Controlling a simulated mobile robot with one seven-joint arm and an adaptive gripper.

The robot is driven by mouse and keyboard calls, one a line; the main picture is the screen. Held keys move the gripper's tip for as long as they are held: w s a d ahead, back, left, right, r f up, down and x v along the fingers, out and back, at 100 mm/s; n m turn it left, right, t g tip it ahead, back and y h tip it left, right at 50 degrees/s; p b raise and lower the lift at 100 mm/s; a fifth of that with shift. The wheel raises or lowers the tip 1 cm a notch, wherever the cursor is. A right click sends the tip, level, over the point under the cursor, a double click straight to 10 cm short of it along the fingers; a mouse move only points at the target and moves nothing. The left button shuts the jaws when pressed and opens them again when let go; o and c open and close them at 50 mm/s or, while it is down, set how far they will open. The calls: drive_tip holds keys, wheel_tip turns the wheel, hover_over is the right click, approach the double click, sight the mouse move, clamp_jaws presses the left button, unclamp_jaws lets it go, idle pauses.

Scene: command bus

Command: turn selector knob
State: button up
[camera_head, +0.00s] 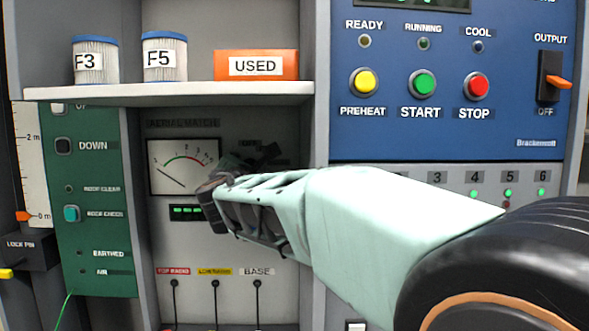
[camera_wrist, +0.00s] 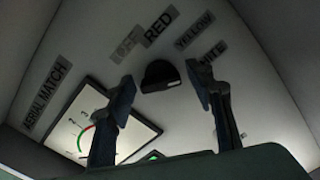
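The selector knob (camera_wrist: 160,74) is black and shows in the wrist view on the grey panel, with the labels OFF, RED (camera_wrist: 158,27), YELLOW (camera_wrist: 195,30) and one partly hidden, apparently WHITE, around it. My gripper (camera_wrist: 160,80) is open, with one finger to the left of the knob and one to the right. Gaps show between both fingers and the knob; I cannot tell its pointer direction.
A dial meter (camera_head: 183,167) is just left of my gripper, with a green-lit display (camera_head: 187,212) below it. A white shelf (camera_head: 170,93) juts out above, holding filters and a USED box (camera_head: 256,65). A blue button panel (camera_head: 450,90) is at right, a green panel (camera_head: 95,200) at left.

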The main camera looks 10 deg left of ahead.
drive_tip(key=v, duration=0.7)
drive_tip(key=shift+s, duration=0.35)
drive_tip(key=shift+d, duration=0.15)
